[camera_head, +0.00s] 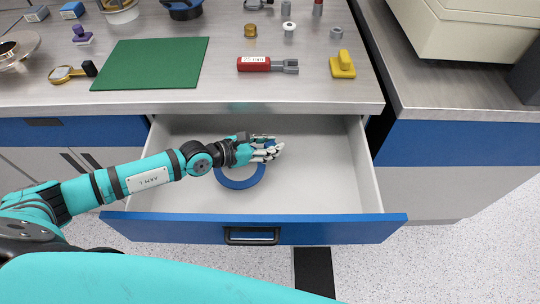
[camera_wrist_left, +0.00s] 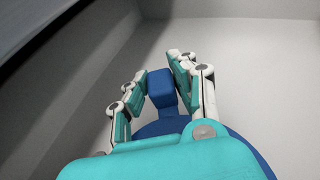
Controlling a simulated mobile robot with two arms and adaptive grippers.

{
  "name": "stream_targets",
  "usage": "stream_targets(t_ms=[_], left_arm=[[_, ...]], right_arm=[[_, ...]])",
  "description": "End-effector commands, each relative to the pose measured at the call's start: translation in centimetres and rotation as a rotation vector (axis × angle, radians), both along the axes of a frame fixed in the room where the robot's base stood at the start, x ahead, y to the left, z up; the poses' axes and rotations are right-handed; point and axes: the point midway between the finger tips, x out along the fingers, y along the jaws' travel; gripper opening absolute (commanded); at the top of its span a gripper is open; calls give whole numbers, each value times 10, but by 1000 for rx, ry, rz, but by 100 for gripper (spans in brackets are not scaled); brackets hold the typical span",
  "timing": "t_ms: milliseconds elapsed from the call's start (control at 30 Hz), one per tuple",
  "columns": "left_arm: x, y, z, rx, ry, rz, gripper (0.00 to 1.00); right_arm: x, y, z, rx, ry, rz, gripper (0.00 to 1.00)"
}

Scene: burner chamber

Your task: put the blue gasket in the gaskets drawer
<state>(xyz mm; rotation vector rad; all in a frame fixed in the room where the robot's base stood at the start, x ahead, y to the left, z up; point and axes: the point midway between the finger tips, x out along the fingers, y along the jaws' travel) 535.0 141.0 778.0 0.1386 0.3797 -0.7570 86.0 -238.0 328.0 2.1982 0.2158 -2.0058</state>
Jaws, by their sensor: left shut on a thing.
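The blue gasket (camera_head: 240,183) is a flat ring with a raised tab, inside the open drawer (camera_head: 320,190). My left gripper (camera_head: 268,148) reaches over the drawer and is shut on the gasket's tab. In the left wrist view the tab (camera_wrist_left: 160,88) stands between the fingers of the left gripper (camera_wrist_left: 165,80), and part of the ring shows below it. The palm and arm hide part of the ring. I cannot tell whether the ring touches the drawer floor. My right gripper is not in view.
The steel worktop (camera_head: 340,100) behind the drawer holds a green mat (camera_head: 152,63), a red-handled tool (camera_head: 262,64), a yellow block (camera_head: 342,66) and a magnifier (camera_head: 70,72). The drawer's blue front (camera_head: 340,230) faces me. The drawer floor to the right is clear.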

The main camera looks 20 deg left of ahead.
Motion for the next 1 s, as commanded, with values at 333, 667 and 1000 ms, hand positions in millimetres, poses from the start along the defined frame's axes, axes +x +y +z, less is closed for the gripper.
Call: stream_targets(t_ms=[333,667,1000], left_arm=[[1,0,-39,0,0,1,0],[0,0,-42,-1,1,0,0],[0,0,-41,-1,1,0,48]], right_arm=[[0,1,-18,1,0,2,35],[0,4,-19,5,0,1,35],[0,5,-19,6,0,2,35]])
